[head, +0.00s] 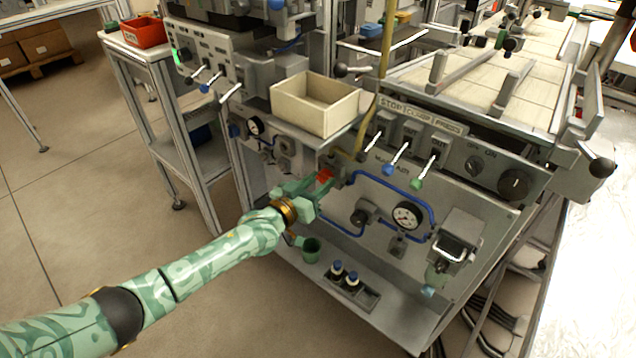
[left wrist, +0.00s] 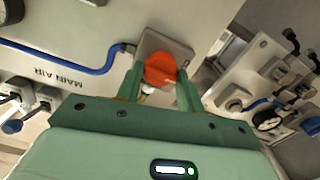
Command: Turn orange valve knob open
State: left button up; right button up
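The orange valve knob (head: 325,175) is on the front of the grey machine panel, partly hidden by my left gripper (head: 308,187). In the left wrist view the orange knob (left wrist: 162,69) is a rounded disc in front of a grey square mount. The two green fingers of my left gripper (left wrist: 160,82) stand on either side of the knob's near part. The fingers are apart, with a small gap on the left side; whether the right finger touches the knob is unclear. My right gripper is not in view.
A cream open box (head: 290,98) sits on a ledge above the knob. Blue tubing (head: 395,190) and a pressure gauge (head: 407,215) are to the right. A green cup (head: 311,250) and blue-capped bottles (head: 345,272) are on the lower shelf. A yellowish hose (head: 384,60) hangs nearby.

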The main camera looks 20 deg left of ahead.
pick_arm(q)
jog(key=shift+m, duration=0.4)
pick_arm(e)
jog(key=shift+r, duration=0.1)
pick_arm(q)
jog(key=shift+r+m+p, duration=0.1)
jog(key=shift+m+p, duration=0.25)
jog(key=shift+m, duration=0.25)
jog(key=m, duration=0.2)
jog(key=shift+m+p, duration=0.3)
jog(key=shift+p, duration=0.05)
jog(key=m, duration=0.4)
jog(key=shift+d+m+p, duration=0.1)
jog(key=shift+m+p, duration=0.2)
jog(key=m, duration=0.3)
jog(key=shift+f+m, duration=0.25)
jog(key=shift+m, duration=0.05)
jog(key=m, duration=0.4)
jog(key=shift+m, duration=0.3)
jog(key=shift+b, duration=0.3)
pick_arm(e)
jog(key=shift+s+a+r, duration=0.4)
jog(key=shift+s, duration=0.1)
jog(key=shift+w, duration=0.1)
pick_arm(q)
jog(key=shift+m, duration=0.4)
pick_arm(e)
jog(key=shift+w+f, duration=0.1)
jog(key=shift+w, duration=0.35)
